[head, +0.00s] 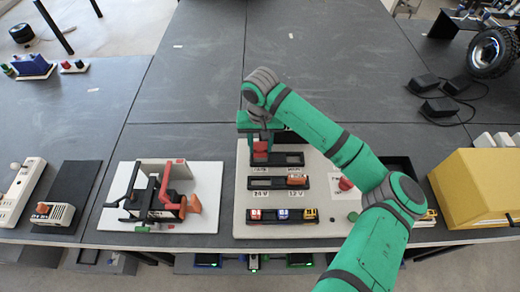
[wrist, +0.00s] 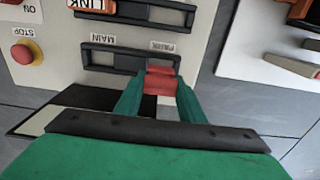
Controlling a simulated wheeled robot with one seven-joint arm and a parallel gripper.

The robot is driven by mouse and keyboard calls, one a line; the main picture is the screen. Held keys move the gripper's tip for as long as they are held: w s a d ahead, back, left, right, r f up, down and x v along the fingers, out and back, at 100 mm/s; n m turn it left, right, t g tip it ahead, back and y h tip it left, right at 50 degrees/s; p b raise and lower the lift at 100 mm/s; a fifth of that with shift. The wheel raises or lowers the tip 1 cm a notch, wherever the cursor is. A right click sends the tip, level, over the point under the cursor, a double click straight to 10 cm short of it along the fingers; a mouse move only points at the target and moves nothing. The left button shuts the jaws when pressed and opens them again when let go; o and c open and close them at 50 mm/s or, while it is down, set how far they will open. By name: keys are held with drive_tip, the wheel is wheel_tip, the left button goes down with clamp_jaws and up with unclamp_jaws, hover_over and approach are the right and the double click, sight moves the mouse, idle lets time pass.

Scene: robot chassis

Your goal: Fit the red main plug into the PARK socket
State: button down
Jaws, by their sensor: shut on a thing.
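The red main plug (head: 260,148) is between the fingers of my gripper (head: 260,138), over the left end of the top black socket strip (head: 285,158) in the head view. The PARK label (head: 259,168) is below that end and the MAIN label (head: 293,168) is below the other. In the wrist view my gripper (wrist: 160,88) is shut on the red plug (wrist: 160,80), at the strip's PARK end beside the PARK label (wrist: 163,46). The MAIN end (wrist: 102,57) looks empty. The fingers hide the plug's lower part, so I cannot tell whether it is seated.
An orange LINK plug (head: 298,181) sits in the middle strip, with several coloured modules in the bottom strip (head: 270,216). A red stop button (head: 345,184) is at right. A lever fixture (head: 160,190) stands left and a yellow box (head: 475,187) right. The bench behind is mostly clear.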

sight(262, 148)
wheel_tip(262, 148, down, 2)
drive_tip(key=shift+f, duration=0.15)
drive_tip(key=shift+s+a+f, duration=0.1)
drive_tip(key=shift+a+f, duration=0.05)
drive_tip(key=shift+f, duration=0.25)
drive_tip(key=c, duration=1.3)
unclamp_jaws()
drive_tip(key=shift+s+d, duration=0.1)
drive_tip(key=shift+d, duration=0.1)
drive_tip(key=shift+o, duration=0.6)
drive_tip(key=shift+d, duration=0.15)
